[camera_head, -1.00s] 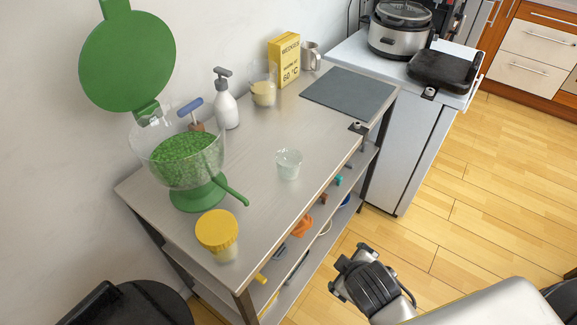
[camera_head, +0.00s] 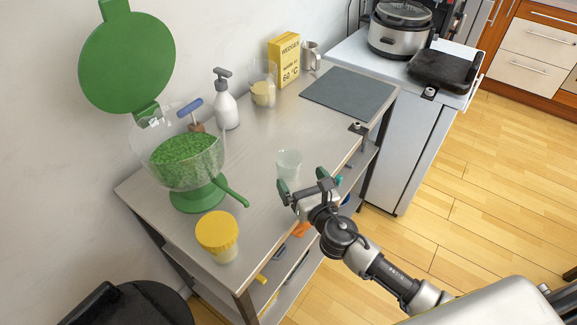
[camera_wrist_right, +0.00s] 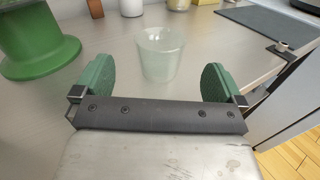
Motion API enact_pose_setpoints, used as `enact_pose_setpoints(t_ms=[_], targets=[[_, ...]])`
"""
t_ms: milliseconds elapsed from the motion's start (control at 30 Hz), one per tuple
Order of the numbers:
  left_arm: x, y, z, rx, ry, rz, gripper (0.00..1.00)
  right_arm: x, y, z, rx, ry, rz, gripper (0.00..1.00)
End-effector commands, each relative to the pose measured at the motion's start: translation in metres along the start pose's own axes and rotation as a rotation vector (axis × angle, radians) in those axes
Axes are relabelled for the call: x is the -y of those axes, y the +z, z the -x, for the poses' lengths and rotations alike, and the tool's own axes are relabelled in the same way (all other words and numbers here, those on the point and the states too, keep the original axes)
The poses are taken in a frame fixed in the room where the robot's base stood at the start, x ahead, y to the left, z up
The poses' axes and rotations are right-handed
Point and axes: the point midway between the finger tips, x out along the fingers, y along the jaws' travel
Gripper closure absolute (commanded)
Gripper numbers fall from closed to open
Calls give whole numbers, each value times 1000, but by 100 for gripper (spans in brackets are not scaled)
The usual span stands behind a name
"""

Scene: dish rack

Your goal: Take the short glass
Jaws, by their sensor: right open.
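The short glass (camera_head: 289,163) is a small clear tumbler standing upright on the steel table near its front edge. My right gripper (camera_head: 303,184) is just in front of it, open and empty, its fingers pointing toward the glass. In the right wrist view the glass (camera_wrist_right: 160,53) stands ahead, centred between the two green finger pads (camera_wrist_right: 158,84) and apart from them. The gripper hides none of the glass in the wrist view and a little of its base in the head view. My left gripper is not in view.
On the steel table (camera_head: 262,128) are a green-based bowl of green pieces (camera_head: 183,160), a yellow-lidded jar (camera_head: 217,235), a soap bottle (camera_head: 225,103), another glass (camera_head: 263,82), a yellow box (camera_head: 285,60) and a dark mat (camera_head: 348,92). Space around the short glass is clear.

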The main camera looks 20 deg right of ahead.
Motion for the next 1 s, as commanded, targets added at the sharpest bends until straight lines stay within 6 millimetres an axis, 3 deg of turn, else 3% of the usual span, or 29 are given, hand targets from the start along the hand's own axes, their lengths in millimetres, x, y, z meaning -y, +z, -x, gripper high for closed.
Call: enact_pose_setpoints(t_ms=[267, 533, 867, 1000], targets=[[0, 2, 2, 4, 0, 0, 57, 0, 0, -26, 0, -2, -6, 0], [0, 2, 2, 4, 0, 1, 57, 0, 0, -65, 0, -3, -7, 0], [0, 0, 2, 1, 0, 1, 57, 0, 0, -73, -1, -2, -7, 0], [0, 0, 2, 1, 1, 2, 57, 0, 0, -72, -1, -3, -8, 20]])
